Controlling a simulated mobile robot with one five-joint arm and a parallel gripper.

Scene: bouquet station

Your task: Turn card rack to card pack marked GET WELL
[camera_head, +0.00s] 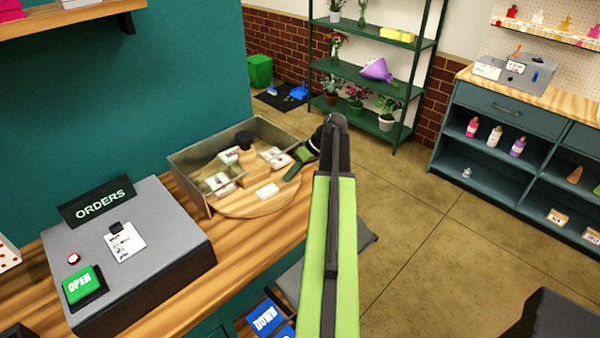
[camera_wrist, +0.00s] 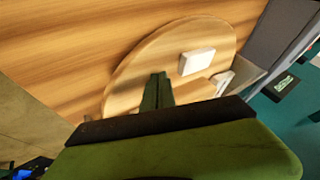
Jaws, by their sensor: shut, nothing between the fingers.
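The card rack (camera_head: 240,207) is a round wooden turntable on the counter, with a dark-topped post (camera_head: 246,150) near its middle and several small white card packs around it. A white pack (camera_head: 267,190) lies near its front edge; it also shows in the wrist view (camera_wrist: 197,61). I cannot read a GET WELL marking on any pack. My gripper (camera_head: 291,172) is at the right side of the rack, its dark green fingers shut and empty. In the wrist view my fingertips (camera_wrist: 158,82) overlap the disc, left of the white pack; I cannot tell whether they touch it.
A grey open-fronted enclosure (camera_head: 187,180) walls the back and left of the rack. Left on the counter stands a grey box (camera_head: 165,235) with an ORDERS sign (camera_head: 98,201) and green OPEN button (camera_head: 83,285). Blue DOWN button (camera_head: 265,318) is below. Floor is open to the right.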

